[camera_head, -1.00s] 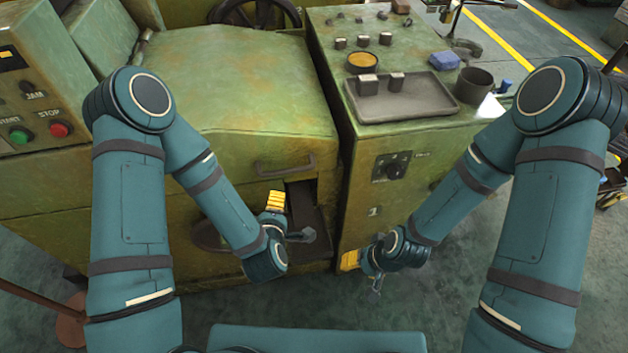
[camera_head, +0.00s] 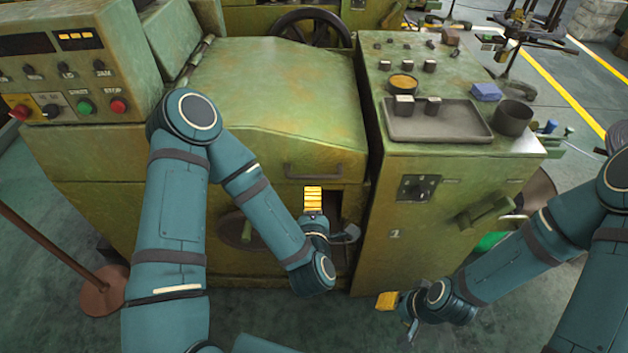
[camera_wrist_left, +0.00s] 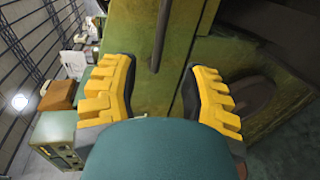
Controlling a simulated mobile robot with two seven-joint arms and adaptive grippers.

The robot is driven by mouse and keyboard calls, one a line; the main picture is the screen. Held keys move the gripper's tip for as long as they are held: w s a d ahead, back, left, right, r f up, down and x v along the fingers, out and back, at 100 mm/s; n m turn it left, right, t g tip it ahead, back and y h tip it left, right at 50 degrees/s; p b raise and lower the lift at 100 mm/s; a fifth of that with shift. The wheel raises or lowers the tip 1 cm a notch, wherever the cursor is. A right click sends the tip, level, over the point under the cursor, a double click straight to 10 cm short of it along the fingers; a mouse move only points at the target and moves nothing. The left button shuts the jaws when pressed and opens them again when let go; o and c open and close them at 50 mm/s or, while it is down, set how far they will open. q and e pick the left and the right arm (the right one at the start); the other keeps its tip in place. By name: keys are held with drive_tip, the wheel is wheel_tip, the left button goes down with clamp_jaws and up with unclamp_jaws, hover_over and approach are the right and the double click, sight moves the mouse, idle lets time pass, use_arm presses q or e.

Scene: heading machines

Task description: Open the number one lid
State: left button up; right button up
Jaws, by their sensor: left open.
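The green machine has a broad sloping lid (camera_head: 275,90) that is closed. A dark bar handle (camera_head: 314,174) runs along its front edge. My left gripper (camera_head: 313,198) is open and empty just below the handle in the head view. In the left wrist view its yellow fingers (camera_wrist_left: 160,70) are spread apart, and the dark handle (camera_wrist_left: 161,36) runs ahead between them; no contact is visible. The cabinet to the right bears a white number 1 (camera_head: 395,234). My right gripper (camera_head: 398,312) is low in front of that cabinet; its finger opening is unclear.
The cabinet top carries a grey tray (camera_head: 440,122), a dark cup (camera_head: 512,118) and a blue item (camera_head: 487,92). A control panel (camera_head: 75,75) with buttons stands at left. A dark opening (camera_head: 348,210) lies right of my left gripper. Floor is clear in front.

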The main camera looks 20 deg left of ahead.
sight(314, 175)
use_arm(q)
drive_tip(key=x, duration=1.1)
clamp_jaws()
